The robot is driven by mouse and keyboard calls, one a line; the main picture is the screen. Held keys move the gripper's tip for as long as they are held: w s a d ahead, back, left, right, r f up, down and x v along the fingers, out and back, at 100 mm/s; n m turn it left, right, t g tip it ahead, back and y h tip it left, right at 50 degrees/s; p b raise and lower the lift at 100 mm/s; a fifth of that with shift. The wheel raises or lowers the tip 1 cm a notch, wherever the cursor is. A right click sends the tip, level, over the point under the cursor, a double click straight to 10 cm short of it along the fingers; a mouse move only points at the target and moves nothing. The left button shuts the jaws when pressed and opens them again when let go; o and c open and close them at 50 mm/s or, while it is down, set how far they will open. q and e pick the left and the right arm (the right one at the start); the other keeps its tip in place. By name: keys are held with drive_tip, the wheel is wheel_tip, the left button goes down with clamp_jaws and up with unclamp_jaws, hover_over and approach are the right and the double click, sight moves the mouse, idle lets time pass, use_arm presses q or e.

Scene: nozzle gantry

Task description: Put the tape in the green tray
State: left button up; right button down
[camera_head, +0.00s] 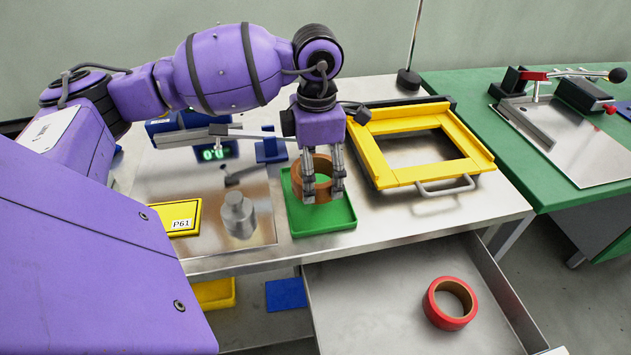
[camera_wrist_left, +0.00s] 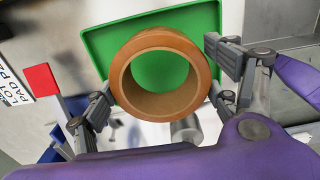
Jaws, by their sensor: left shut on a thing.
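A brown roll of tape (camera_head: 322,190) is between the fingers of my left gripper (camera_head: 323,199), which is shut on it. The roll is over the green tray (camera_head: 323,223) on the metal table. I cannot tell whether its underside touches the tray floor. In the left wrist view the tape (camera_wrist_left: 124,68) stands out as a ring with the green tray (camera_wrist_left: 97,42) behind it, green showing through its hole. A second roll, red tape (camera_head: 433,309), lies in the open drawer below. My right gripper is not in view.
A yellow frame (camera_head: 459,163) with a handle lies right of the tray. A metal weight (camera_head: 238,217) and a yellow P61 plate (camera_head: 176,219) are to the left. The open drawer (camera_head: 370,290) juts out in front. A green bench (camera_head: 450,85) stands at right.

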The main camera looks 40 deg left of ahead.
use_arm(q)
drive_tip(key=shift+w+a+f, duration=0.1)
drive_tip(key=shift+f, duration=0.8)
drive_tip(key=shift+w+a+f, duration=0.1)
drive_tip(key=shift+f, duration=0.8)
drive_tip(key=shift+f, duration=0.1)
drive_tip(key=o, duration=1.3)
wheel_tip(320, 180, up, 12)
drive_tip(key=shift+r, duration=0.15)
